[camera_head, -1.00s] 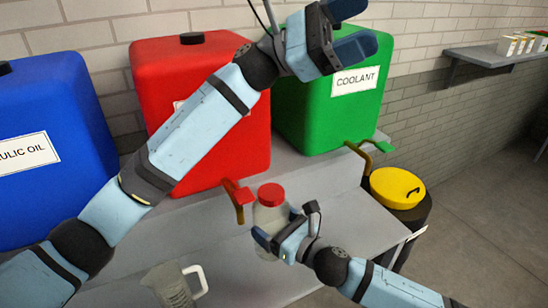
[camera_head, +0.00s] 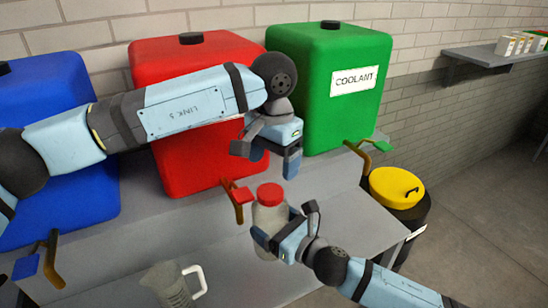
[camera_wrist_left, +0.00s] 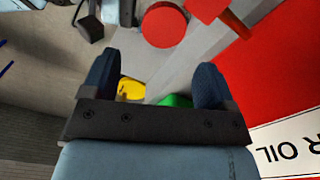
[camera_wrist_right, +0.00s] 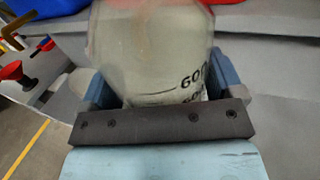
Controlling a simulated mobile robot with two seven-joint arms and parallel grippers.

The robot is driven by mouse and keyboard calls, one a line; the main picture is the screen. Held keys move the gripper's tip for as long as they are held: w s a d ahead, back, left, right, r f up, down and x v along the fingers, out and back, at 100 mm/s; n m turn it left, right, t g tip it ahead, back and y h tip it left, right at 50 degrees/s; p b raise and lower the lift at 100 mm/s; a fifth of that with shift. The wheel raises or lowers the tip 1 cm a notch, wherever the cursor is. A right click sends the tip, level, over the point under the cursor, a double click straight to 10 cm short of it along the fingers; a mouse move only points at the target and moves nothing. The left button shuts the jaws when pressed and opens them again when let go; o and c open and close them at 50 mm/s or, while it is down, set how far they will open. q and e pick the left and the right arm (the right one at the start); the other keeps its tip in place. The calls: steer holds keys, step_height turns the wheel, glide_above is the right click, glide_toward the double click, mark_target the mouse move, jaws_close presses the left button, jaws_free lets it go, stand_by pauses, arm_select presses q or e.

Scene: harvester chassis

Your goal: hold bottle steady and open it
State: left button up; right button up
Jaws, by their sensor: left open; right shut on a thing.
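The bottle (camera_head: 268,218) is a clear, greyish container with a red cap (camera_head: 270,194), upright at the front of the grey bench. Its marked body fills the right wrist view (camera_wrist_right: 155,55). My right gripper (camera_head: 276,240) is shut around the bottle's body from the right. My left gripper (camera_head: 278,165) is open and empty, pointing down above the bottle and a little apart from the cap. The red cap shows in the left wrist view (camera_wrist_left: 164,24), beyond the open fingers (camera_wrist_left: 152,80).
Blue (camera_head: 60,90), red (camera_head: 185,70) and green (camera_head: 315,60) tanks with taps stand behind on the bench (camera_head: 130,230). The red tank's tap (camera_head: 238,196) is close beside the bottle. A clear jug (camera_head: 170,285) stands front left. A yellow-lidded drum (camera_head: 397,187) is at right.

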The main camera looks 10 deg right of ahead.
mark_target(273, 192)
arm_select(q)
step_height(273, 192, down, 8)
steer(key=shift+r, duration=0.15)
steer(key=shift+c, duration=0.3)
steer(key=c, duration=0.9)
steer(key=o, duration=1)
steer(key=shift+s+d, duration=0.1)
steer(key=shift+o, duration=0.2)
steer(key=shift+r, duration=0.1)
